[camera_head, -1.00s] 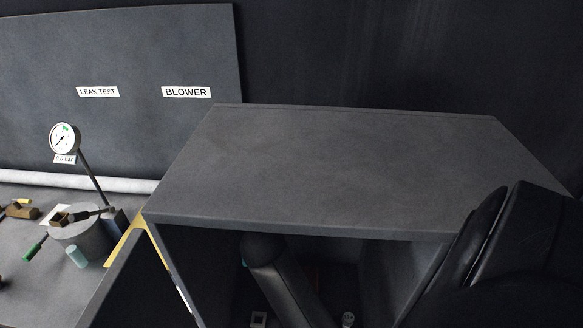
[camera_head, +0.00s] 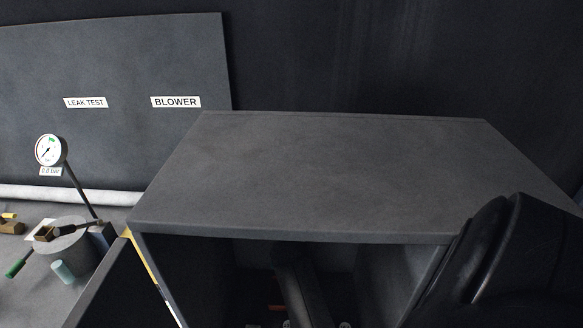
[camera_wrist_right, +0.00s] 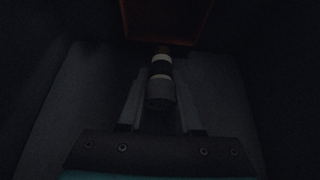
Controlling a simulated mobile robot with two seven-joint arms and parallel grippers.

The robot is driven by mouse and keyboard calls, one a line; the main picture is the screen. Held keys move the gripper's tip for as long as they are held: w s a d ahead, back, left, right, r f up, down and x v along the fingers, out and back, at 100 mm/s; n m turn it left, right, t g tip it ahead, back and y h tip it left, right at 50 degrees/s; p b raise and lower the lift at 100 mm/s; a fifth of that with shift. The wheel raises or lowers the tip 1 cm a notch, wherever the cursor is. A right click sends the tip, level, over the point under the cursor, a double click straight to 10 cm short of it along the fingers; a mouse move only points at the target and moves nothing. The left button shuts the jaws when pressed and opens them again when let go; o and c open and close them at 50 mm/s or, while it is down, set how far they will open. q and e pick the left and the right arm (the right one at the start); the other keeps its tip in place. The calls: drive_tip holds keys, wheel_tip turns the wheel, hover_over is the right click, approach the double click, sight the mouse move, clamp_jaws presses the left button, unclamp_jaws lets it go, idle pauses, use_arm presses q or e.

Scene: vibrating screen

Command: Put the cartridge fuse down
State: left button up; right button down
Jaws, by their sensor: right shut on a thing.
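In the right wrist view my right gripper (camera_wrist_right: 160,106) is shut on a dark cylinder with pale bands, the cartridge fuse (camera_wrist_right: 160,84). The fuse lies lengthwise between the two fingers. The view is very dark, so I cannot tell whether the fuse touches the surface below. In the head view my right arm reaches into the dark space under the grey cabinet top (camera_head: 320,175); the gripper and fuse cannot be made out there. My left gripper is not in view.
Cabinet side walls (camera_head: 400,275) close in around my right arm. An orange-edged dark opening (camera_wrist_right: 165,20) lies ahead in the wrist view. At left stand a pressure gauge (camera_head: 49,150), a grey cylinder (camera_head: 68,240) with tools, and a panel (camera_head: 120,60) labelled LEAK TEST and BLOWER.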

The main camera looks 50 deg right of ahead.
wheel_tip(320, 180, down, 5)
drive_tip(key=shift+r+b, duration=0.15)
drive_tip(key=shift+b, duration=0.15)
drive_tip(key=shift+f+b, duration=0.35)
drive_tip(key=shift+f, duration=1.5)
drive_tip(key=shift+f, duration=0.2)
drive_tip(key=c, duration=0.6)
unclamp_jaws()
drive_tip(key=shift+r, duration=0.15)
